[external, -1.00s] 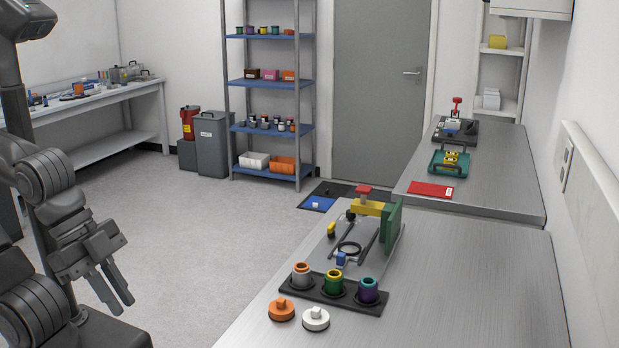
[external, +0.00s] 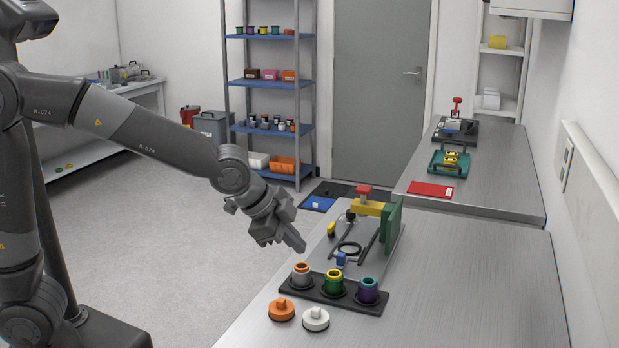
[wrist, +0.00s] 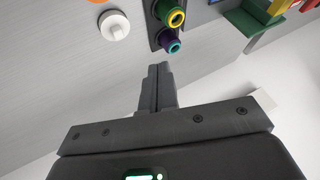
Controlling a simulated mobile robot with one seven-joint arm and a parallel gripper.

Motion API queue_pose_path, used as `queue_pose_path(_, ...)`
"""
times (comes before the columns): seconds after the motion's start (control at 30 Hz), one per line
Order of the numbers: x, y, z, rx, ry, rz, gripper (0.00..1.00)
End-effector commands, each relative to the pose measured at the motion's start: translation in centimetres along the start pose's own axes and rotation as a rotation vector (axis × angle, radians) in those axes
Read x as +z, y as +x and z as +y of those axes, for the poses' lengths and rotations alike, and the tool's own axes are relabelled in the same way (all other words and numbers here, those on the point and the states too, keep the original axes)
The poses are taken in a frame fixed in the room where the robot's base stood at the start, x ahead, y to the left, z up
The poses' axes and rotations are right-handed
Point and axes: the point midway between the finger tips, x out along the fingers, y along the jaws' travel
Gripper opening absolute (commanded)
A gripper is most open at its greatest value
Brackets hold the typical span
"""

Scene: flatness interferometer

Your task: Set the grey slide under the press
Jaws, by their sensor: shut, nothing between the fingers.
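A grey piece with an orange rim (external: 301,276) stands upright in the left place of a black rack (external: 318,290); it looks like the grey slide. My gripper (external: 299,246) is shut and empty, in the air left of the plate and above the grey piece in the external view. In the wrist view my fingertips (wrist: 158,69) are together; the grey piece is not seen there.
Beside the grey piece stand a green piece with a yellow rim (external: 333,283) and a purple one with a teal rim (external: 367,290). An orange knobbed disc (external: 281,309) and a white one (external: 316,318) lie in front. The right of the bench is clear.

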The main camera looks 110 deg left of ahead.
Motion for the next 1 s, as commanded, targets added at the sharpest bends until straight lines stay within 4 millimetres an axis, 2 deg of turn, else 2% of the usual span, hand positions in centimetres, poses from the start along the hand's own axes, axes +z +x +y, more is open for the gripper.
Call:
queue_pose_path(0.03,0.5,1.5,-1.7,-0.015,-0.003,-0.012,0.0)
queue_pose_path(0.1,1.0,3.1,-3.7,-0.036,0.001,-0.018,0.0)
queue_pose_path(0.2,1.8,5.0,-6.0,-0.06,0.007,-0.027,0.0)
queue_pose_path(0.33,2.6,6.5,-7.9,-0.079,0.014,-0.034,0.0)
queue_pose_path(0.5,3.0,7.1,-8.8,-0.088,0.017,-0.037,0.0)
queue_pose_path(0.87,3.0,7.3,-8.7,-0.087,0.017,-0.037,0.0)
queue_pose_path(1.0,3.0,8.5,-8.8,-0.087,0.017,-0.038,0.0)
